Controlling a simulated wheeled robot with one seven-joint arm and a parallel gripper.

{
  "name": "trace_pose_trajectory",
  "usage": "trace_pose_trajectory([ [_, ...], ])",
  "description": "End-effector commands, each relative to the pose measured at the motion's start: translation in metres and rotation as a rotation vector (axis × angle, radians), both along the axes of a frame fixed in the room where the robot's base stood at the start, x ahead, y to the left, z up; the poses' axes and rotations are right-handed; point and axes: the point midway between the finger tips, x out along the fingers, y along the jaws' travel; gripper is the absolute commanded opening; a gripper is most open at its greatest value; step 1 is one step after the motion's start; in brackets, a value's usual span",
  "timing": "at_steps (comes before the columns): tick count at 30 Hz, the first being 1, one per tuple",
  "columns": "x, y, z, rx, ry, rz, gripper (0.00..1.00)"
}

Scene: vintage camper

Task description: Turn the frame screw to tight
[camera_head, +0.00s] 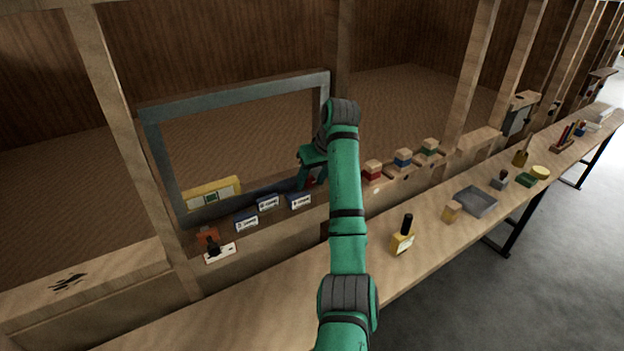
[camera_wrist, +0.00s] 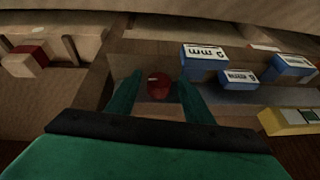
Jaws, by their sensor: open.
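A round dark red knob (camera_wrist: 158,87), which looks like the frame screw, sits low by the grey metal frame (camera_head: 155,150). It has a small pale mark on its face. In the wrist view, my gripper (camera_wrist: 159,80) is open, with one green finger on each side of the knob. A gap seems to show on both sides; I cannot tell whether either finger touches it. In the head view, my gripper (camera_head: 308,178) is at the lower right corner of the frame, and the knob shows only as a bit of red, mostly hidden by my gripper and arm.
Blue blocks with white labels (camera_head: 299,202) stand just left of my gripper; they also show in the wrist view (camera_wrist: 204,62). A yellow box (camera_head: 212,193) sits within the frame. Coloured blocks (camera_head: 373,171) stand right of my arm.

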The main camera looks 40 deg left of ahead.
Motion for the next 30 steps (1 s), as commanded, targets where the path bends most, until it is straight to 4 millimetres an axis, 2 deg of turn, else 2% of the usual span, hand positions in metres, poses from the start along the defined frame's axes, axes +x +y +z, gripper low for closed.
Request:
trace_pose_trajectory([
  [2,-0.0001,0.0001,0.0001,0.000,0.000,0.000,0.47],
  [7,0.0000,-0.0003,0.0003,0.000,0.000,0.000,0.09],
  [8,0.0000,-0.0003,0.0003,0.000,0.000,0.000,0.06],
  [14,0.0013,-0.0011,0.0009,0.010,0.025,-0.002,0.06],
  [24,0.0049,-0.0027,0.0000,0.086,0.211,-0.002,0.06],
  [30,0.0052,-0.0028,0.0006,0.101,0.241,-0.002,0.06],
])
